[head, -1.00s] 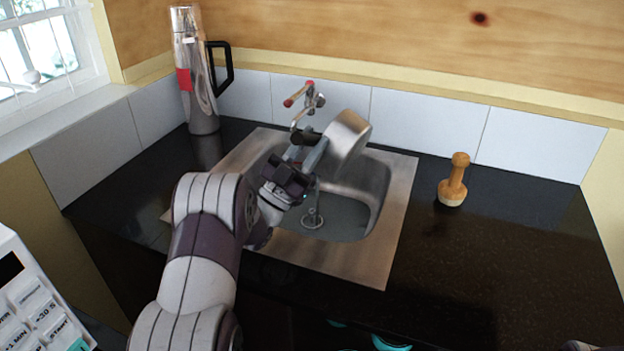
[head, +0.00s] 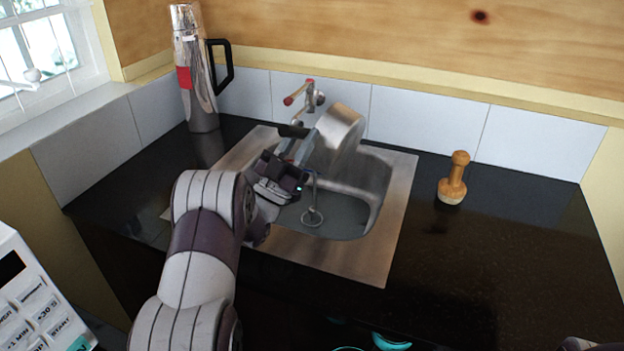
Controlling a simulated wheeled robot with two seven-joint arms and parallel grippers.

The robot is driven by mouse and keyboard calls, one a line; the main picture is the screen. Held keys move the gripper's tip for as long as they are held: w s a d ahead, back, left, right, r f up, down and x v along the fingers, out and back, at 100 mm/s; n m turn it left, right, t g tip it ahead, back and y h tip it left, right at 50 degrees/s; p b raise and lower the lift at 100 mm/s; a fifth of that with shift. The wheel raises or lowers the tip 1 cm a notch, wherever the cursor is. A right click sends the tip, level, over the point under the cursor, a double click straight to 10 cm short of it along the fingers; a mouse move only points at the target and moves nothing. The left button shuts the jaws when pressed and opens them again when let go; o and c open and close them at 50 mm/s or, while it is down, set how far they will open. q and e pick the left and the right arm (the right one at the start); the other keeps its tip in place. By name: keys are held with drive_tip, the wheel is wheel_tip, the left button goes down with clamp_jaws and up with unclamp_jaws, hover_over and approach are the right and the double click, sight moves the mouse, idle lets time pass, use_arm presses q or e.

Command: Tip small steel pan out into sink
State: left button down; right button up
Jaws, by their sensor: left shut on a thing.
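The small steel pan (head: 341,132) is held above the back part of the sink (head: 400,215), tilted steeply with its outer side and base showing. Its inside is hidden from me. My left gripper (head: 297,150) is shut on the pan's handle, over the basin's left half. The basin's grey floor and a round drain ring (head: 312,216) show below the pan. I see nothing pouring out. Only a small part of what seems to be my right arm shows at the bottom right corner; its gripper is out of view.
A tall steel flask (head: 196,75) with a black handle stands at the back left. A wooden tool (head: 453,180) stands right of the sink. The right counter is otherwise clear.

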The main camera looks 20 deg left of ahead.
use_arm(q)
drive_tip(key=shift+a+r+n+t+y, duration=0.2)
drive_tip(key=shift+a+n+t+y, duration=0.1)
drive_tip(key=shift+a+n+y, duration=0.4)
drive_tip(key=d+f+m+g+h+b, duration=0.2)
drive_tip(key=d+f+m+g+b, duration=0.1)
drive_tip(key=d+m+g+b, duration=0.2)
drive_tip(key=s+d+f+m+g+h+b, duration=0.1)
drive_tip(key=d+f+m+g+h+b, duration=0.2)
drive_tip(key=d+m+b, duration=0.4)
drive_tip(key=s+d+f+m+g+h+b, duration=0.1)
drive_tip(key=d+f+m+g+b, duration=0.3)
drive_tip(key=m, duration=0.6)
drive_tip(key=shift+d+f+g+h+b, duration=0.2)
drive_tip(key=shift+d+g+h+b, duration=0.25)
drive_tip(key=shift+d+g+b, duration=0.3)
drive_tip(key=shift+d+f+g+h+b, duration=0.15)
drive_tip(key=shift+d+g+h+b, duration=0.3)
drive_tip(key=shift+d+g+b, duration=0.2)
drive_tip(key=shift+d+f+m+g+y, duration=0.3)
drive_tip(key=shift+d+f+m+y, duration=0.1)
drive_tip(key=shift+d+m, duration=0.15)
